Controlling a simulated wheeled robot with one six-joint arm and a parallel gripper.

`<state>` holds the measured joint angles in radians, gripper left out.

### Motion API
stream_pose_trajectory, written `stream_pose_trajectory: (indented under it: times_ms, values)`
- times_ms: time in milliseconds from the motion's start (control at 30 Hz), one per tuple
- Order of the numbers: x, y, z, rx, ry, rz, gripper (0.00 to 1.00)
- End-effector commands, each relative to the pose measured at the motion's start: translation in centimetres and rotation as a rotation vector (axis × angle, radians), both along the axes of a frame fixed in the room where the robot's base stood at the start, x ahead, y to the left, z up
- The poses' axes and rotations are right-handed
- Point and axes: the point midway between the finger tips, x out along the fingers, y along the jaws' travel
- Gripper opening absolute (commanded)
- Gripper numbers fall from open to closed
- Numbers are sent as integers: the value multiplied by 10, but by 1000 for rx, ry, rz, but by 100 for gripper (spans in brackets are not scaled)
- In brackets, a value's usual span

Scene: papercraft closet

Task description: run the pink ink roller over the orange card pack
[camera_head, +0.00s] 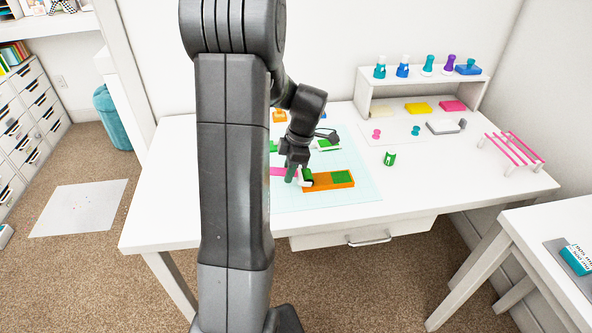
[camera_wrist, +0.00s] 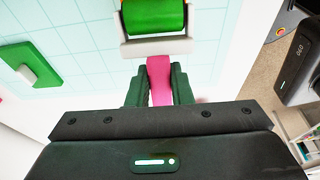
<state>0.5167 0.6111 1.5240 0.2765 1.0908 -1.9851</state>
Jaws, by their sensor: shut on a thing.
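The pink ink roller has a pink handle (camera_wrist: 160,82), a white frame and a green roller drum (camera_wrist: 153,16). My gripper (camera_wrist: 159,88) is shut on the pink handle, with one finger on each side. In the head view my gripper (camera_head: 290,174) is at the left end of the orange card pack (camera_head: 320,184), which lies flat on the pale mat. The roller's head (camera_head: 305,178) is at that left end; I cannot tell whether the drum touches it. A green patch covers the pack's right part.
The pale cutting mat (camera_head: 350,193) covers the middle of the white table. A green pad (camera_wrist: 30,63) lies on it. A small green cup (camera_head: 389,158) and a pink-barred rack (camera_head: 513,149) stand to the right. A shelf (camera_head: 425,75) with several stampers stands behind.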

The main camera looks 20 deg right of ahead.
Motion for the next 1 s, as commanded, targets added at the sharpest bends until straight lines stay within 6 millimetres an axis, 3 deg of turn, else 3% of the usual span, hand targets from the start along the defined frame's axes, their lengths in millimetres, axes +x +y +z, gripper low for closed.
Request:
stream_pose_trajectory:
  times_ms: [333, 800, 1000]
  values:
    - [2, 15, 0, 3, 5, -2, 0]
    - [-7, -24, 2, 3, 2, -3, 0]
    - [-8, -31, 3, 3, 2, -2, 0]
